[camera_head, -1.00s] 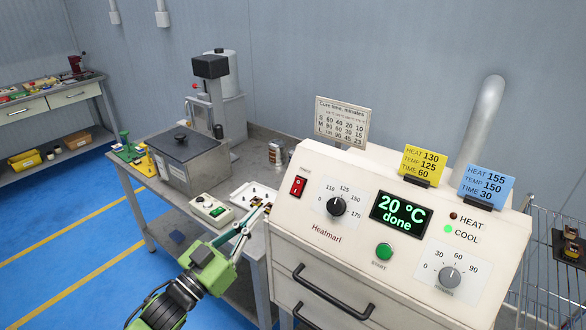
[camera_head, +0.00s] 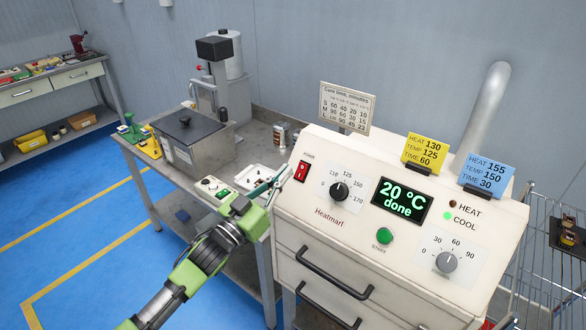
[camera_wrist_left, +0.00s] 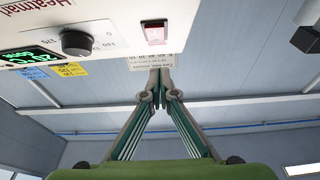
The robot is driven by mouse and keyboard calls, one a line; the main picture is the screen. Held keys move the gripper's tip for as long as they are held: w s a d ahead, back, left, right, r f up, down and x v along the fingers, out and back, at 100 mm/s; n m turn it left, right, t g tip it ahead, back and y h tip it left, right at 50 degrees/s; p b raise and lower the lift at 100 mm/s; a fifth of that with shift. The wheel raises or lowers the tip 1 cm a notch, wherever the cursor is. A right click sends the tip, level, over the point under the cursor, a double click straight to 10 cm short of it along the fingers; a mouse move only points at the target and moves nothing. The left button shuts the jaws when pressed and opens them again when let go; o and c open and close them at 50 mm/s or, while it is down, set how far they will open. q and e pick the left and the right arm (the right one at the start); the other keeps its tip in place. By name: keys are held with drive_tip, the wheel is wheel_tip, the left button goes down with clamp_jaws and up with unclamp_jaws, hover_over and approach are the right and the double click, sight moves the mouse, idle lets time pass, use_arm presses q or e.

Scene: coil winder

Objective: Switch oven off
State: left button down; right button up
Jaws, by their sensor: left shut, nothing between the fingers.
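The oven (camera_head: 320,215) is a cream box with a sloped front panel. Its red power switch (camera_head: 301,171) sits at the panel's left edge, and the switch also shows in the left wrist view (camera_wrist_left: 155,33). The display (camera_head: 401,200) reads 20 °C and done, and the green COOL lamp (camera_head: 446,215) is lit. My left gripper (camera_head: 284,172) is shut and empty, its tips just left of the power switch in the head view. In the left wrist view its closed tips (camera_wrist_left: 153,76) appear just below the switch, apart from it in the picture. My right gripper is not in view.
A dark temperature knob (camera_head: 339,191), a green start button (camera_head: 385,236) and a timer knob (camera_head: 446,262) share the panel. A bench with a grey lidded box (camera_head: 195,148) and a white tray (camera_head: 250,177) stands to the left. A wire rack (camera_head: 549,255) stands at right.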

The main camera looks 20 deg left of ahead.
sight(301, 171)
use_arm(q)
drive_tip(key=shift+w+d+f, duration=0.25)
drive_tip(key=shift+w+f, duration=0.1)
drive_tip(key=shift+w, duration=0.25)
drive_tip(key=shift+w+d+f, duration=0.2)
drive_tip(key=shift+w+f, duration=0.1)
drive_tip(key=shift+w, duration=0.35)
drive_tip(key=shift+w+d+f, duration=0.25)
drive_tip(key=shift+w+f, duration=0.1)
drive_tip(key=shift+w, duration=0.25)
